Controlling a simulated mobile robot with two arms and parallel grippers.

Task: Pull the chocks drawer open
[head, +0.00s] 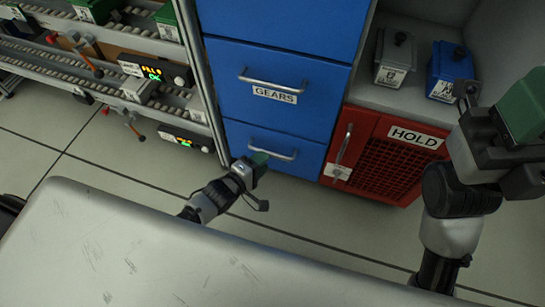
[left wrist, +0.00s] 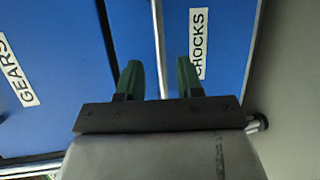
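The blue chocks drawer (head: 300,142) is below the GEARS drawer in the head view and looks shut. Its bar handle (head: 285,156) shows there, partly behind my left gripper (head: 259,158). In the left wrist view the CHOCKS label (left wrist: 199,42) is at the upper right. The handle bar (left wrist: 158,40) runs down between the two green fingers of my left gripper (left wrist: 159,80), which stand apart with a gap on each side of it. My right gripper (head: 515,115) is at the right edge of the head view, away from the drawer; its finger gap is not clear.
The GEARS drawer (head: 280,75) is shut above. A red HOLD cabinet (head: 370,165) stands to the right, with grey (head: 393,60) and blue (head: 448,70) containers on the shelf above it. Roller racks (head: 110,45) are at the left. Clear floor (head: 120,140) lies in front of them.

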